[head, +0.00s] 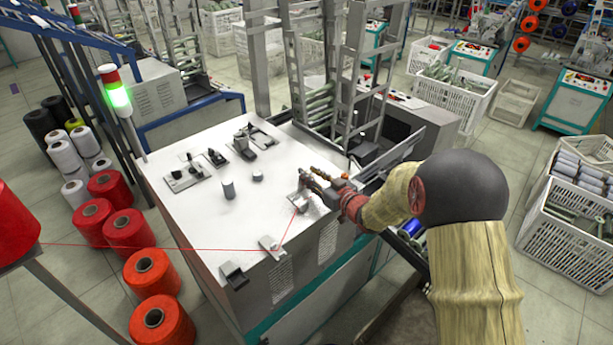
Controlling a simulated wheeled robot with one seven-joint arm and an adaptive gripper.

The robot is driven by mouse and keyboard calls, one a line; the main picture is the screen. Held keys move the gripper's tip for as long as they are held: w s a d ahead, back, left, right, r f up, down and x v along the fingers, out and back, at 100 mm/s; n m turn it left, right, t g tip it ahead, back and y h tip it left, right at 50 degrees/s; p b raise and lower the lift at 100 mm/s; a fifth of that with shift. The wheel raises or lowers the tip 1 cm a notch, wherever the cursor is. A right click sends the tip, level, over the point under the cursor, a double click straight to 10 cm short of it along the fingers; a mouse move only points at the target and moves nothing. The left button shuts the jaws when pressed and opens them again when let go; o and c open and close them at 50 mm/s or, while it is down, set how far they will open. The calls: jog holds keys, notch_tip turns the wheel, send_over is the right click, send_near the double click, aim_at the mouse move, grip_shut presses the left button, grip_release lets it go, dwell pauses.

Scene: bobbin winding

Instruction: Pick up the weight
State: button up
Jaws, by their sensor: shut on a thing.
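My gripper (309,176) reaches in from the right over the right edge of the white machine top (205,215). Its jaws are shut on a small grey piece, which I take to be the weight (303,186). The fingers hide much of it, and its exact shape is too small to tell. It is close above or against a small metal fixture at that edge; I cannot tell whether they touch. A grey cylinder (228,189) and a shorter grey disc (257,176) stand apart on the top, left of my gripper.
A red thread (150,247) runs from a red cone (15,225) to a metal guide (270,245) and up to the fixture by my gripper. Dark brackets (185,175) sit at the back left. A metal frame (350,75) rises behind. The top's front left is clear.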

grip_shut()
jog(key=shift+r, duration=0.1)
